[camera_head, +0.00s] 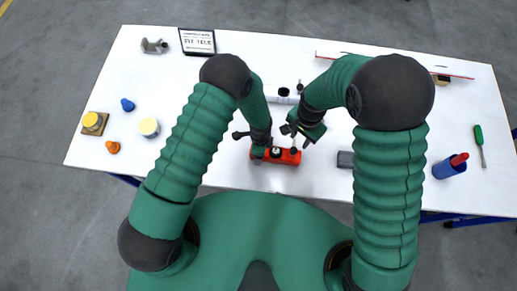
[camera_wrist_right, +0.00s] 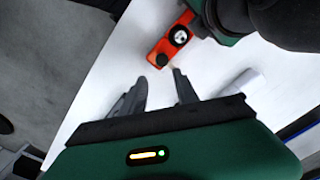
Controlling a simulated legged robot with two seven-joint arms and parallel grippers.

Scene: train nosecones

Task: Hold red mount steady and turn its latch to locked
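The red mount (camera_head: 291,157) lies on the white table near its front edge. It also shows in the right wrist view (camera_wrist_right: 166,47), with a round white and black part on top and a small dark knob near its free end. I cannot tell which is the latch or how it is set. My left gripper (camera_head: 258,151) is at the mount's left end; its fingers are too small and hidden to read. My right gripper (camera_head: 296,138) is just above and behind the mount's right end. In the right wrist view its fingers (camera_wrist_right: 155,85) are apart and empty, short of the mount.
A white fixture (camera_head: 284,94) stands behind my grippers. A blue cup with a red item (camera_head: 449,168) and a green screwdriver (camera_head: 479,138) are at the right. A white and yellow cylinder (camera_head: 149,127) is at the left.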

